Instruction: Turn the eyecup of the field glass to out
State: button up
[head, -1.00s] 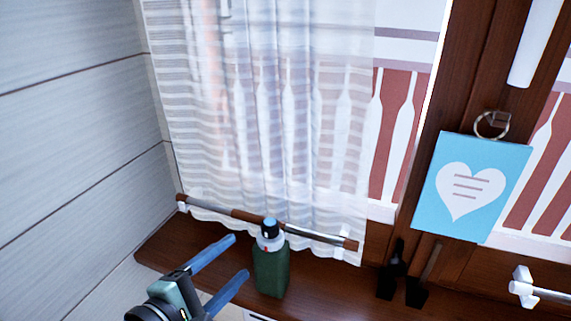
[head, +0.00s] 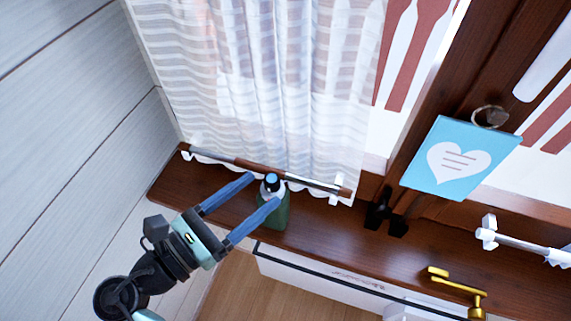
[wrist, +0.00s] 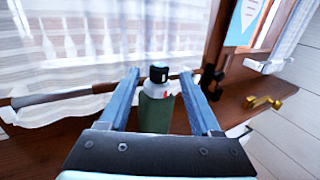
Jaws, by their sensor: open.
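The field glass (head: 275,216) stands upright on the wooden sill, with a green body and a pale collar. Its eyecup (head: 271,179) at the top is dark with a light blue top face. My gripper (head: 265,190) is open, with its blue fingers reaching to the eyecup from the lower left. In the wrist view, the green body (wrist: 156,113) and the eyecup (wrist: 158,74) appear between the two fingers (wrist: 159,76), with gaps at both sides. A small red mark shows on the collar. I cannot tell whether either finger touches it.
A curtain rod (head: 235,161) with a sheer white curtain (head: 260,80) runs just behind the field glass. A blue heart card (head: 461,158) hangs at the right above black clips (head: 385,215). A brass handle (head: 458,289) is at lower right.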

aim_at(278, 176)
jog(key=x, duration=0.7)
jog(key=shift+w+d, duration=0.1)
jog(key=shift+w, duration=0.1)
grip_shut()
